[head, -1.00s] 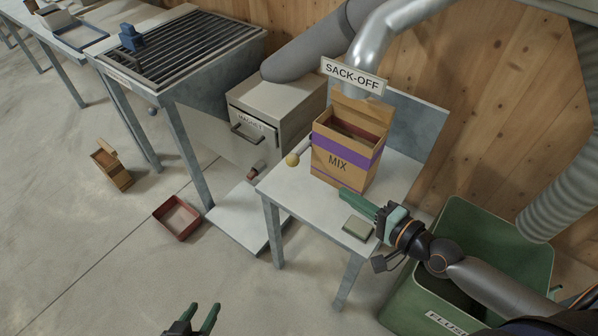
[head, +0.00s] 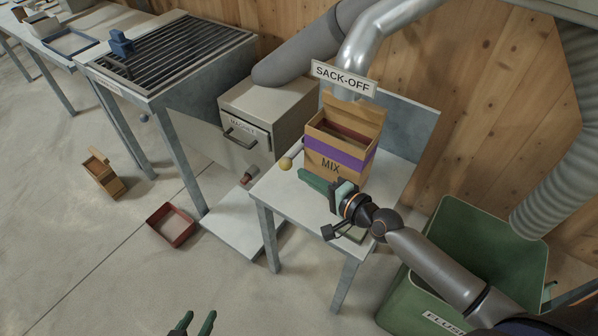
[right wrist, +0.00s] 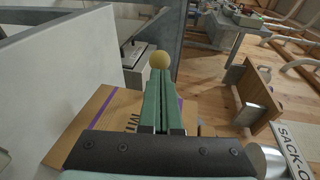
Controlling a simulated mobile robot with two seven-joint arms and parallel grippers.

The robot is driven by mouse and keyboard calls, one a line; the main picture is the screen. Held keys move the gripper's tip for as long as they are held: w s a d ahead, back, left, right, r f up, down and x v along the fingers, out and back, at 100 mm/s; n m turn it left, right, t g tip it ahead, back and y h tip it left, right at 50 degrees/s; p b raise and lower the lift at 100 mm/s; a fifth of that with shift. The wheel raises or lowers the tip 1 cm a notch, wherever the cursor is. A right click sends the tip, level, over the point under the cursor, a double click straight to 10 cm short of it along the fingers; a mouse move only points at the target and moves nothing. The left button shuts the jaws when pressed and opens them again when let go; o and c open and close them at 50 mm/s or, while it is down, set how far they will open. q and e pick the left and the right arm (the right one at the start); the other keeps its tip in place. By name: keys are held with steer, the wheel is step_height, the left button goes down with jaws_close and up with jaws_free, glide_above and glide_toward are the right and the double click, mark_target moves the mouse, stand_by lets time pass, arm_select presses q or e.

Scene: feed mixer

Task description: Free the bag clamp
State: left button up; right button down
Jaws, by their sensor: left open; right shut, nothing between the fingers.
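The sack-off bag (head: 322,166), a tan bag with a purple band and MIX on it, stands upright and open-topped on a small table (head: 275,190). A yellow ball knob (head: 286,163) sits at its left side, with a short grey bar partly visible behind it; how it joins the clamp is hidden. My right gripper (head: 301,173) is shut and empty, fingers pointing left, low in front of the bag. In the right wrist view the knob (right wrist: 160,60) appears just beyond the fingertips; contact is unclear. My left gripper (head: 195,324) is open at the bottom edge, over the floor.
A SACK-OFF sign (head: 343,78) and a metal pipe (head: 375,40) are above the bag. A magnet box (head: 265,110) stands behind left. A green bin (head: 490,240) is at right. A red tray (head: 171,225) and wooden box (head: 103,174) lie on the floor.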

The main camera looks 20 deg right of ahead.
mark_target(283, 163)
steer(key=shift+x, duration=1.55)
steer(key=w+a, duration=0.2)
steer(key=w, duration=0.1)
steer(key=shift+w+a, duration=0.15)
steer(key=shift+a, duration=0.1)
steer(key=shift+r, duration=0.15)
steer(key=shift+a+r, duration=0.1)
